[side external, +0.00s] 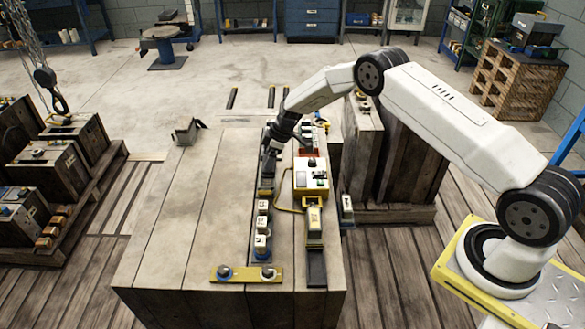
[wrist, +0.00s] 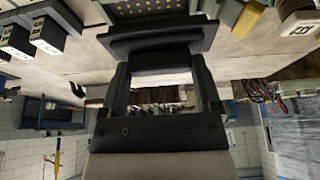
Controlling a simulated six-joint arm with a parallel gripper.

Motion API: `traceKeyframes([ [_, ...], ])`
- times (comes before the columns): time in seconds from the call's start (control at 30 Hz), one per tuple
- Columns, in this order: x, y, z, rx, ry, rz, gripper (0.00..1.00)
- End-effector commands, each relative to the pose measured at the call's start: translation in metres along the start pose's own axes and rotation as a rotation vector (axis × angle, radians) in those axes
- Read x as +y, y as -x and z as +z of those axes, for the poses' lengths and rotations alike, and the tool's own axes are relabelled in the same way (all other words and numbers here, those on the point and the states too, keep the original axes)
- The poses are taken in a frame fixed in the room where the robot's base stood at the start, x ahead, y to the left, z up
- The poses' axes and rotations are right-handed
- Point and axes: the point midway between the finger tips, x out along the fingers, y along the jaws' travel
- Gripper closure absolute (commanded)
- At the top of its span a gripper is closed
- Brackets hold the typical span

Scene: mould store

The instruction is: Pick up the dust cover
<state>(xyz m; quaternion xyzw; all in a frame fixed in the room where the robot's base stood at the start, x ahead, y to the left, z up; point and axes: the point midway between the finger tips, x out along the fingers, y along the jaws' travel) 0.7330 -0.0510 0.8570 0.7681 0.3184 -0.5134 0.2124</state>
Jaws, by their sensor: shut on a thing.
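My gripper (side external: 272,148) points down over the wooden table (side external: 175,225), at the far end of a row of small labelled blocks (side external: 262,222). In the wrist view, a dark grey piece with a flared rim, which looks like the dust cover (wrist: 160,36), sits across the ends of my gripper's two fingers (wrist: 160,62). The fingers are shut on it. A perforated plate with yellow dots (wrist: 158,10) shows just beyond it. In the side view the cover is small and hard to tell from the gripper, and I cannot tell whether it touches what is below.
A cream control box (side external: 311,180) with a cable stands close right of my gripper. A yellow-topped unit (side external: 314,222) stands nearer the front. A yellow plate (side external: 246,274) with two rings lies at the front. A dark bracket (side external: 187,131) stands back left. The table's left side is clear.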

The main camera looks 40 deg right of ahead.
Motion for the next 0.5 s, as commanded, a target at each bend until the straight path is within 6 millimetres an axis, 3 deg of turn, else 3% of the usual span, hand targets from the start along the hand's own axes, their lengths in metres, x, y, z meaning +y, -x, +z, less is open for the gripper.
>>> traceKeyframes([
  [0.5,-0.036,0.058,0.011,0.0,-0.001,0.001,0.78],
])
